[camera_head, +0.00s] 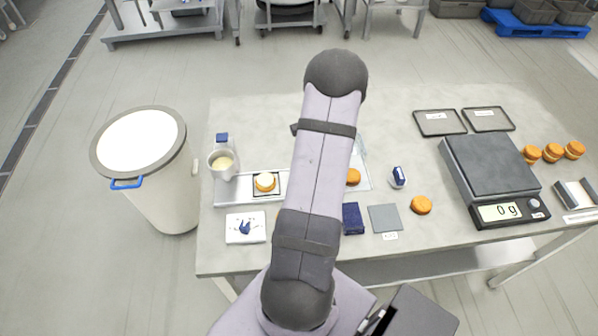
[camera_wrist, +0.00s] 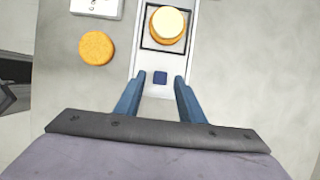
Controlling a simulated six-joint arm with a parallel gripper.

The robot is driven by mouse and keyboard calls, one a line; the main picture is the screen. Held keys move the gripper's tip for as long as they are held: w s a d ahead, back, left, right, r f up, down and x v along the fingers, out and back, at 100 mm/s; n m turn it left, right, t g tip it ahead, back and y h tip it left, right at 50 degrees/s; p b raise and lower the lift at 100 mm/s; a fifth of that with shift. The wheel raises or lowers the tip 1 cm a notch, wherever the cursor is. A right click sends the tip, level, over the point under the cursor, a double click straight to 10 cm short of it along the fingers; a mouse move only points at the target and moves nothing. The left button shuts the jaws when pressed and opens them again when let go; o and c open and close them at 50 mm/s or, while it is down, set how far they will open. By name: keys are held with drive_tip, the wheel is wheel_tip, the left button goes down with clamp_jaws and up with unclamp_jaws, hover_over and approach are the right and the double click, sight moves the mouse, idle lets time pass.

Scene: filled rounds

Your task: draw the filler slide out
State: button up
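The filler slide is a pale flat bar; its left part (camera_head: 232,197) shows in the head view, and my arm hides its right part. A cream-topped orange round (camera_head: 265,182) sits inside a dark square outline on it and also shows in the wrist view (camera_wrist: 168,23). The filler cup (camera_head: 222,164) with pale cream stands at the slide's left end. In the wrist view a small dark blue knob (camera_wrist: 160,78) is on the slide's near end. My gripper (camera_wrist: 158,84) is open, its blue fingers either side of the knob with a visible gap on each side.
A loose orange round (camera_wrist: 97,48) lies beside the slide. A white pad with a blue mark (camera_head: 245,228), a dark blue block (camera_head: 352,218) and a grey square (camera_head: 385,218) lie at the front. A scale (camera_head: 488,165) stands right; a large white bin (camera_head: 160,180) stands left of the table.

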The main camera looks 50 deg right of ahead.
drive_tip(key=b+v, duration=0.2)
drive_tip(key=v, duration=0.5)
drive_tip(key=shift+s, duration=0.1)
idle(0.4)
